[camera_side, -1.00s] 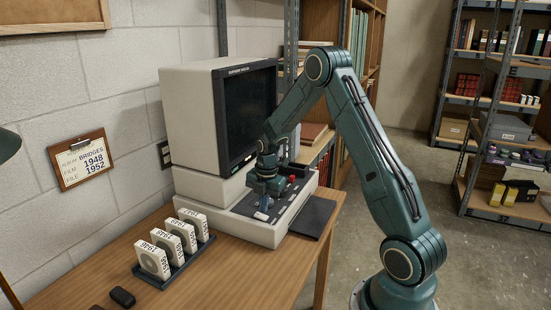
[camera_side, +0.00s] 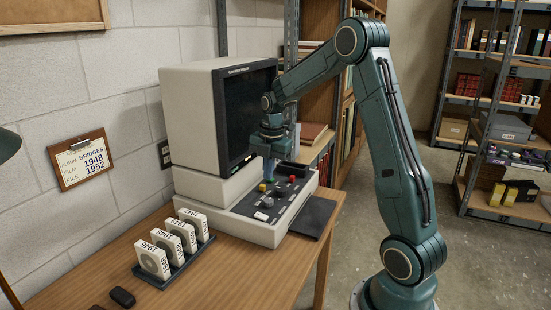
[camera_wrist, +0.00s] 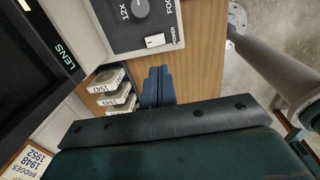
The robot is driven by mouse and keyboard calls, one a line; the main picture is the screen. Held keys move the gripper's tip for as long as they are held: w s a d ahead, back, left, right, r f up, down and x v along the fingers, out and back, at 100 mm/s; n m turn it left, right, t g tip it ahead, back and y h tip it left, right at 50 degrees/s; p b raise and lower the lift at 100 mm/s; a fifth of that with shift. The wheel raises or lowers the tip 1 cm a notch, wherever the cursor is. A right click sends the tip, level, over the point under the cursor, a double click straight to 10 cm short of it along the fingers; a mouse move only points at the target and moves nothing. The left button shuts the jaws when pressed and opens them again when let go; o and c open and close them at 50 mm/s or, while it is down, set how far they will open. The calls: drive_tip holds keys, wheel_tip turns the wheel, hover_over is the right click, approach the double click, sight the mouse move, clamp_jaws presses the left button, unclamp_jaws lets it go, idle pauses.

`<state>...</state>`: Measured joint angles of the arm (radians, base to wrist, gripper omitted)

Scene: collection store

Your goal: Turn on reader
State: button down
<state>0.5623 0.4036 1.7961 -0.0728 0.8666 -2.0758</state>
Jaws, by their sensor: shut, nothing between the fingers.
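The reader (camera_side: 200,115) is a cream machine with a dark screen (camera_side: 250,110) and a black control panel at its base; part of its screen shows black in the wrist view (camera_wrist: 25,60). A white rocker switch (camera_wrist: 155,41) labelled POWER sits at the panel's corner near a dark knob (camera_wrist: 140,8). The switch also shows in the side view (camera_side: 261,216). Its exact tilt cannot be told. My gripper (camera_side: 269,180) is shut and empty, pointing down above the panel, apart from the switch. Its blue fingers (camera_wrist: 157,85) lie together in the wrist view.
A rack of white film boxes (camera_side: 175,245) stands on the wooden desk (camera_side: 220,280) left of the reader. A clipboard (camera_side: 82,160) hangs on the wall.

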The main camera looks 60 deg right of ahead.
sight(257, 214)
drive_tip(key=shift+w+a+r+t, duration=0.1)
drive_tip(key=shift+w+t, duration=0.2)
drive_tip(key=shift+w, duration=0.5)
drive_tip(key=f, duration=0.4)
drive_tip(key=w+f, duration=0.1)
drive_tip(key=f, duration=0.4)
drive_tip(key=w+f, duration=0.1)
drive_tip(key=f, duration=0.4)
idle(0.5)
